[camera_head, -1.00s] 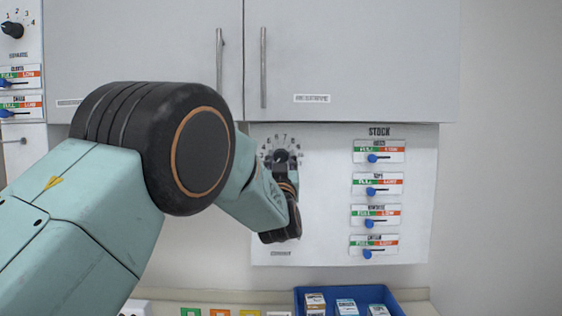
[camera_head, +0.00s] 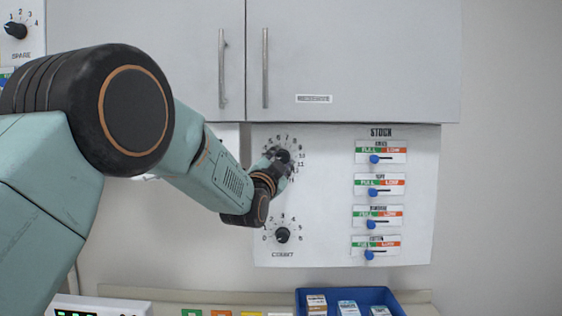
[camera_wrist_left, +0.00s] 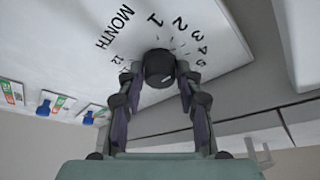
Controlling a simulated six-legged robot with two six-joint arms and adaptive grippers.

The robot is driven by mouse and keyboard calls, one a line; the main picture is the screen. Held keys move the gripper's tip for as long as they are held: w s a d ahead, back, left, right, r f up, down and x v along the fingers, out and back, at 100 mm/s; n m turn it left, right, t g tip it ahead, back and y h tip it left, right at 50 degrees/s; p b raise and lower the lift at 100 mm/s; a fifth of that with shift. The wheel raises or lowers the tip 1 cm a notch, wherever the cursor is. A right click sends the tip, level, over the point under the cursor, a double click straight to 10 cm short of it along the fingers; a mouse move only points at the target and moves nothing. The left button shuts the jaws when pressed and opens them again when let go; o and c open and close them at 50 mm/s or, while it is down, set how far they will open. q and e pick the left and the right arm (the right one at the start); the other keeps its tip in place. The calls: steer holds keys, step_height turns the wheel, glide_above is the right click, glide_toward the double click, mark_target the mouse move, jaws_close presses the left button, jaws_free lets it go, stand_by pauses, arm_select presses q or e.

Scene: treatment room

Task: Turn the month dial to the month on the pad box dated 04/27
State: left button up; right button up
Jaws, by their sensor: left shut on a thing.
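The month dial is a black knob (camera_wrist_left: 158,68) with numbers around it and the word MONTH beside it in the left wrist view. In the head view the month dial (camera_head: 282,156) sits at the upper left of the white panel, partly hidden by my gripper. My left gripper (camera_head: 278,164) is shut on it, and its two fingers show on either side of the knob in the left wrist view (camera_wrist_left: 158,82). Small pad boxes (camera_head: 347,308) stand in a blue bin (camera_head: 388,294) below the panel; their dates are too small to read. My right gripper is not in view.
A COUNT dial (camera_head: 282,235) is just below the month dial. STOCK sliders with blue knobs (camera_head: 374,159) line the panel's right side. A SPARE dial (camera_head: 15,29) is at the upper left. Cabinet doors (camera_head: 350,60) hang above the panel. Coloured cards (camera_head: 221,313) lie on the counter.

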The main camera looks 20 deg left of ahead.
arm_select(q)
steer(key=m, duration=0.2)
steer(key=m+g+h, duration=0.1)
steer(key=m, duration=0.1)
steer(key=r+m+g+h, duration=0.1)
steer(key=m, duration=0.1)
steer(key=shift+a, duration=0.1)
steer(key=shift+m+p, duration=0.3)
steer(key=shift+m, duration=0.1)
steer(key=o, duration=1.2)
steer(key=shift+w+f, duration=0.1)
steer(key=shift+f, duration=0.1)
steer(key=shift+s+a+f, duration=0.2)
steer(key=shift+s, duration=1.8)
steer(key=shift+s+a+f, duration=0.15)
steer(key=shift+s+f, duration=0.05)
steer(key=shift+s, duration=1.85)
steer(key=shift+s+a+f, duration=0.2)
steer(key=shift+s, duration=1.8)
